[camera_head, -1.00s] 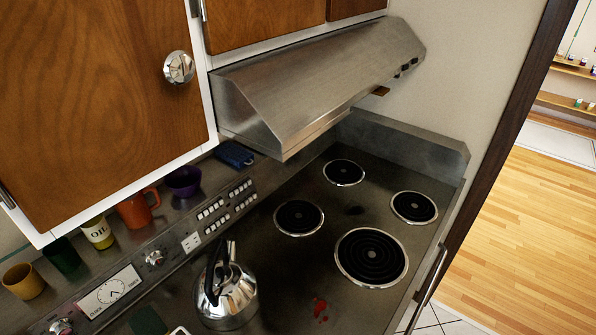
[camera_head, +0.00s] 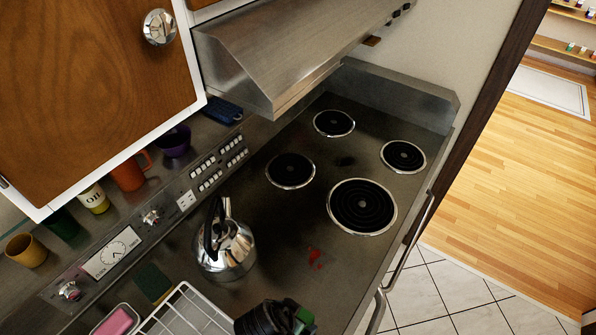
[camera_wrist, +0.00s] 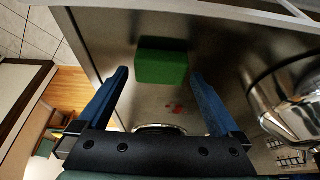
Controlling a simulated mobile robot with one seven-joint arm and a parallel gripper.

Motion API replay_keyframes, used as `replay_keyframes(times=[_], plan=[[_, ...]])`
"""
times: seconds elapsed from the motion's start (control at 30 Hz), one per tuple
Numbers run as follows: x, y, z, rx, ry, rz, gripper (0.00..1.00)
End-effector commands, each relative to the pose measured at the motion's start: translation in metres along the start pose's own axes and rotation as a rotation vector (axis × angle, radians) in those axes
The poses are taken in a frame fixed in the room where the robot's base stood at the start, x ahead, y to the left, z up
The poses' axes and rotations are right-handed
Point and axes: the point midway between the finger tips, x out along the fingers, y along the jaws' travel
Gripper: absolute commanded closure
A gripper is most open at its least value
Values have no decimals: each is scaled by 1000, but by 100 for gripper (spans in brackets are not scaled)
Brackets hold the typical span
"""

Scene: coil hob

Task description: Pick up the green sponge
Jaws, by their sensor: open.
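In the wrist view a bright green sponge (camera_wrist: 161,66) lies on the dark metal hob top. My gripper (camera_wrist: 160,76) is open and empty. Its two blue fingers frame the sponge, one to the left and one to the right, with a gap on each side. How far the tips are above the sponge I cannot tell. In the head view my gripper (camera_head: 272,318) shows dark at the bottom edge, its fingers out of sight. A small green patch shows there, but whether it is the sponge is unclear.
A steel kettle (camera_head: 224,246) stands left of my gripper; it also shows in the wrist view (camera_wrist: 290,100). A white wire rack (camera_head: 185,315) and a dark green pad (camera_head: 153,282) are further left. Coil burners and a red stain (camera_head: 316,258) lie beyond.

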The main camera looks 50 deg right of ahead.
Motion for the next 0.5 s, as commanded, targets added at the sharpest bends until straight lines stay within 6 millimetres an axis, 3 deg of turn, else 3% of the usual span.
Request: replay_keyframes(times=[0.2,0.47,0.5], plan=[[18,0,0,1,0,0,0],[20,0,0,0,0,-1,0],[20,0,0,0,0,-1,5]])
